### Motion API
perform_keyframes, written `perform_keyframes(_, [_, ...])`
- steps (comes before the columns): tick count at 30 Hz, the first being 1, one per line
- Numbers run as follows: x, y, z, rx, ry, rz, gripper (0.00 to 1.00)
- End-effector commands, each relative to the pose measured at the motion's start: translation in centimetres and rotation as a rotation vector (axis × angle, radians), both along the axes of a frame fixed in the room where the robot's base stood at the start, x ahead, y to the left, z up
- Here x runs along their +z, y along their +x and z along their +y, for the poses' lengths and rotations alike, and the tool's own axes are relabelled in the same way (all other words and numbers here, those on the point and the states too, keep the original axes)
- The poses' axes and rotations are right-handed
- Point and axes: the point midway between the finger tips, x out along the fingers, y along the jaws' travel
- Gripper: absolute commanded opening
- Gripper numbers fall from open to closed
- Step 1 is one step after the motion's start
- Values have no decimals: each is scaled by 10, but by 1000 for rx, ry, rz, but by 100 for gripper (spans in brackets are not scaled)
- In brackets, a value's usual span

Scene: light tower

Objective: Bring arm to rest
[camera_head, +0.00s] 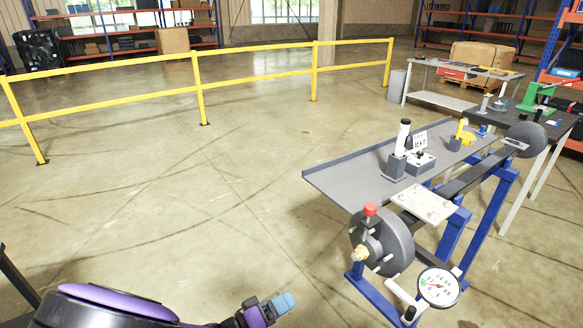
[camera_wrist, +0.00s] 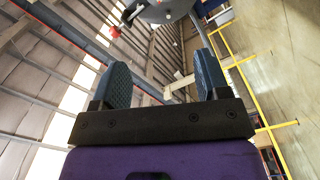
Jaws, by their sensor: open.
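My gripper (camera_head: 270,306) shows at the bottom middle of the head view, at the end of my purple and black arm. It is held in free air to the left of the blue-framed stand and touches nothing. In the wrist view my gripper (camera_wrist: 160,85) has its two blue-grey padded fingers spread wide apart with nothing between them. The wrist camera looks towards the wall, the roof and the yellow railing.
A grey bench top (camera_head: 345,188) on a blue frame (camera_head: 455,232) stands to the right, with a grey disc (camera_head: 402,245) and a dial gauge (camera_head: 438,287) near my gripper. A yellow railing (camera_head: 255,87) crosses the back. The floor (camera_head: 170,200) left of the bench is clear.

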Motion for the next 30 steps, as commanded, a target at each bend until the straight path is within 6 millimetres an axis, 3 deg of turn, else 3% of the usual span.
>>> perform_keyframes(11, [20,8,-10,-82,48,75,69])
perform_keyframes(19, [47,18,-24,-178,119,175,69])
perform_keyframes(23, [69,25,-35,-244,178,247,69])
perform_keyframes(30, [125,40,-69,-370,353,422,69])
